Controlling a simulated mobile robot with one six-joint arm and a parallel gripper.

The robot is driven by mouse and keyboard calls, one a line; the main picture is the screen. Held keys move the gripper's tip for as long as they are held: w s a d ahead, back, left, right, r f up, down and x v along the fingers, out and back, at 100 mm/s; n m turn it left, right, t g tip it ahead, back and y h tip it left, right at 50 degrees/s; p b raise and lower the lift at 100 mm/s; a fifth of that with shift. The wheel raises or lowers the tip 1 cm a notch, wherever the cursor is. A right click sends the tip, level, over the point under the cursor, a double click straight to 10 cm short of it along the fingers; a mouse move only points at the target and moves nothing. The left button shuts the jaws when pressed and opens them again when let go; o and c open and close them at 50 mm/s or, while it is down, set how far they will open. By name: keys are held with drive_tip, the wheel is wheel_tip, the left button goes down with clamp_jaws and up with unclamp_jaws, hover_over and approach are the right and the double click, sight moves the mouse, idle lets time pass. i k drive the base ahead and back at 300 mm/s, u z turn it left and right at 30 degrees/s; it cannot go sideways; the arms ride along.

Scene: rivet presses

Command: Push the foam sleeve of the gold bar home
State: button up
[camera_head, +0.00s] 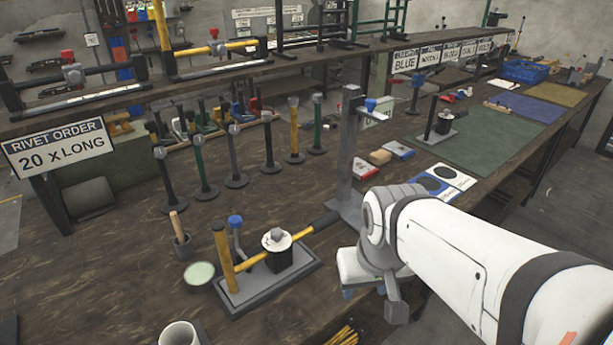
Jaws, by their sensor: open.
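A gold bar (254,259) lies as the lever of the near press, running from a gold upright post toward the upper right. A black foam sleeve (325,222) is at the bar's right end; I cannot tell how far on it sits. The press has a grey base (240,301), a black block (279,257) and a white disc with a grey knob on top. My gripper (372,298) is right of the press and sleeve, apart from the sleeve in the picture. It is open, and nothing shows in it. My arm partly hides its jaws.
A tall grey stand (348,150) rises just behind the sleeve. A row of upright handles (232,155) stands behind the press. A blue-topped post (236,222), a pale green disc (199,273) and a cup (178,335) are near the press. Bare bench lies to the left.

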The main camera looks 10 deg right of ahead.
sight(321, 223)
drive_tip(key=u, duration=2.4)
drive_tip(key=k, duration=1.15)
drive_tip(key=z, duration=1.9)
drive_tip(key=i, duration=0.95)
